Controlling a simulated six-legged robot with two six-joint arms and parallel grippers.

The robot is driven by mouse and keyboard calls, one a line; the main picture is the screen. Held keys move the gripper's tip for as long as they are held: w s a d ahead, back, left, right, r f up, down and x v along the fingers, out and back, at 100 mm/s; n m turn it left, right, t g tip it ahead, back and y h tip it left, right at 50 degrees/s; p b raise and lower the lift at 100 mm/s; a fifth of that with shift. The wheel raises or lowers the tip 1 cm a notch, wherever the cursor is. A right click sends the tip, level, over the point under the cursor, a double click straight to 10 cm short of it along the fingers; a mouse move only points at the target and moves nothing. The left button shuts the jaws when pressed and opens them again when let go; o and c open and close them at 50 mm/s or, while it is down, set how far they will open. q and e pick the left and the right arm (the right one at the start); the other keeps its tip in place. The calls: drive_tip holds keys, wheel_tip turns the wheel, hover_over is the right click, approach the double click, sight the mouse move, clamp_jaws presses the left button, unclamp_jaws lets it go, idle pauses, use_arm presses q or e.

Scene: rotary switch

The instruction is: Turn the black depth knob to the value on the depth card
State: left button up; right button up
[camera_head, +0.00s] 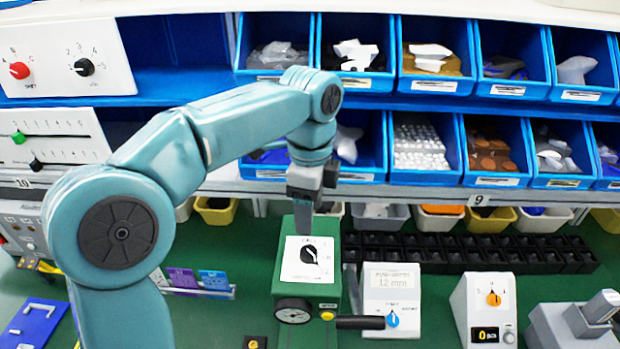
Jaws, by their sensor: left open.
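A black knob (308,254) sits on a white dial plate (292,270) on top of a green machine (343,262); its markings are too small to read. Another black knob (84,67) is on a white panel at the upper left, with numbers around it. My left gripper (303,232) points down just above the knob on the green machine; it is open, and the gap between its fingers is hard to see. I cannot tell which item is the depth card. My right gripper is not in view.
The white box has a blue knob (392,319). A box with an orange knob (493,299) stands further right. Purple and blue cards (213,281) stand in a rack at the left. Blue bins (430,85) fill the shelves behind. A dark lever (360,322) juts out in front of the machine.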

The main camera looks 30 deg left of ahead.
use_arm(q)
wheel_tip(320, 180, up, 7)
drive_tip(key=shift+w+p, duration=0.15)
drive_tip(key=shift+p, duration=0.3)
drive_tip(key=shift+f, duration=0.15)
drive_tip(key=shift+a, duration=0.1)
